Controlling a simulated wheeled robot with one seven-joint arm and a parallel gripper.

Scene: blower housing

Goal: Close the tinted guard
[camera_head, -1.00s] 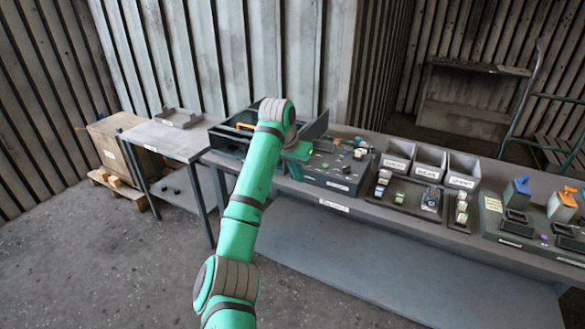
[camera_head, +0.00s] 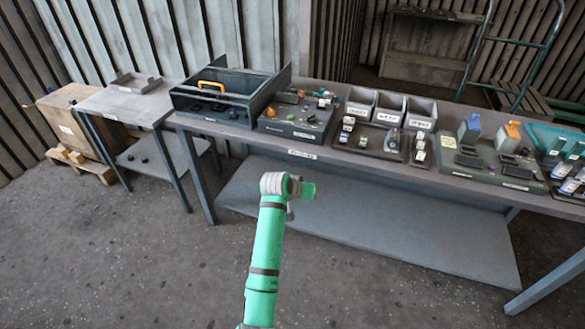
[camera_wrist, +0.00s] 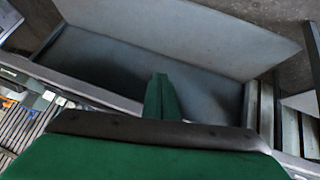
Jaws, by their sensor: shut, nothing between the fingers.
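The dark, open-topped housing (camera_head: 212,119) stands at the left end of the long bench in the head view. An orange handle (camera_head: 211,84) shows at its top, with a dark crossbar (camera_head: 222,98) in front. I take these to be the tinted guard's parts, but cannot tell the pane's exact edges or angle. My gripper (camera_wrist: 160,80) is shut and empty in the wrist view. In the head view my green wrist is in front of the bench, lower than the housing and to its right, clear of it. The fingertips are not clear there.
A dark panel (camera_head: 270,92) rises along the housing's right side. A grey control box (camera_head: 297,119) with knobs is right of it, then labelled bins (camera_head: 391,108). The bench's lower shelf (camera_head: 370,215) is empty. A side table (camera_head: 125,105) stands left. The floor in front is open.

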